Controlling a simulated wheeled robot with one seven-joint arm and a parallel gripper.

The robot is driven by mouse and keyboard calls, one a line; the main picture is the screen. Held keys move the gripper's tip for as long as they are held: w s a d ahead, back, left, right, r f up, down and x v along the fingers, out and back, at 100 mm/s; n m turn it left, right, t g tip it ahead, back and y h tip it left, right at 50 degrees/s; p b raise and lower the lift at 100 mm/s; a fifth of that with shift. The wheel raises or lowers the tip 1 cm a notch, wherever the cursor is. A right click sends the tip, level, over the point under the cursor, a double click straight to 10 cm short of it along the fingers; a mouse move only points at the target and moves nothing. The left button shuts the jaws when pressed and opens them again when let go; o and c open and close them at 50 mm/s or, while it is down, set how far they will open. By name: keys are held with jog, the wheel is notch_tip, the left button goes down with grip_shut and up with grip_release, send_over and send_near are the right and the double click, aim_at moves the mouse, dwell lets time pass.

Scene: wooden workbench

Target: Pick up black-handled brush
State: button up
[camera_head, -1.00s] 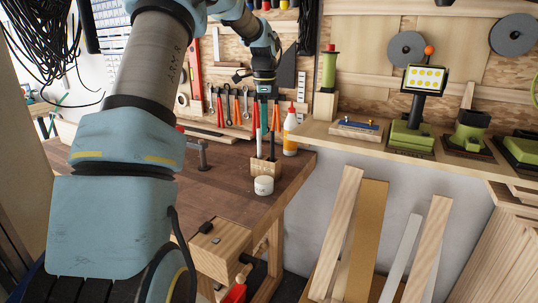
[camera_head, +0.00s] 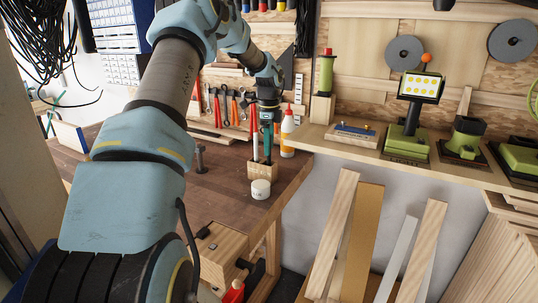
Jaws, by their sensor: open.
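A wooden block holder (camera_head: 262,174) stands near the right end of the workbench with a few thin upright tools in it. A dark handle, which looks like the black-handled brush (camera_head: 268,156), rises from it beside a pale, red-topped handle (camera_head: 255,146). My gripper (camera_head: 268,121) points down right above the holder, at the tops of these handles. It is open. The fingertips are small and overlap the handles in view, so I cannot tell whether the dark handle stands between them.
A white round jar (camera_head: 260,189) stands in front of the holder. A dark metal clamp (camera_head: 200,158) is on the bench to the left. Pliers (camera_head: 227,106) hang behind.

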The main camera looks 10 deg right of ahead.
jog(key=shift+f, duration=0.85)
grip_shut()
